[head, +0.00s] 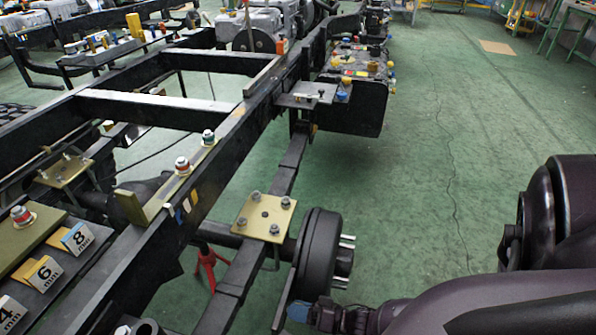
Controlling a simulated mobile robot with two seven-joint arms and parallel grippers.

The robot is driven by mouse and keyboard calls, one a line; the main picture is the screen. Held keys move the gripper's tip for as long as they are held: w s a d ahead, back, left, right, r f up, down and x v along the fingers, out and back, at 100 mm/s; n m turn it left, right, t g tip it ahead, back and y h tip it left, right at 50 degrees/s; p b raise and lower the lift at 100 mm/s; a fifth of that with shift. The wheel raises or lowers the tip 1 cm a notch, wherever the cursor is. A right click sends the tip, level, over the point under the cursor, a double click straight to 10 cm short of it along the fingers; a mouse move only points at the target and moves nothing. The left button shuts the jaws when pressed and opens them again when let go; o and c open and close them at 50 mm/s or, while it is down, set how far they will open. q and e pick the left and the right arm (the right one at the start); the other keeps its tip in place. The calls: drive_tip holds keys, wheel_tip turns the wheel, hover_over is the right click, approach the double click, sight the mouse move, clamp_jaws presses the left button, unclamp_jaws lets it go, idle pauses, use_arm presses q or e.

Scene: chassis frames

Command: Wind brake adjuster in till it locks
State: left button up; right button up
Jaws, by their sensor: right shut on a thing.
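A black brake drum (320,252) with pale wheel studs stands at the end of the axle, right of the chassis frame. My right arm comes in from the lower right. My right gripper (303,312) is at the drum's lower edge, with a small blue part at its tip. It is shut on what seems to be the brake adjuster, low behind the drum. The adjuster itself is hidden or too small to make out. My left gripper is not in view.
A leaf spring (238,280) with a gold plate (264,217) lies left of the drum. A red stand (207,266) is under the axle. Number blocks (77,238) sit on the frame at left.

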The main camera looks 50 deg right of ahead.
drive_tip(key=shift+m, duration=0.5)
drive_tip(key=o, duration=0.9)
drive_tip(key=shift+o, duration=0.2)
drive_tip(key=p+v, duration=0.1)
drive_tip(key=v, duration=0.9)
drive_tip(key=shift+s+d, duration=0.15)
drive_tip(key=shift+s, duration=0.25)
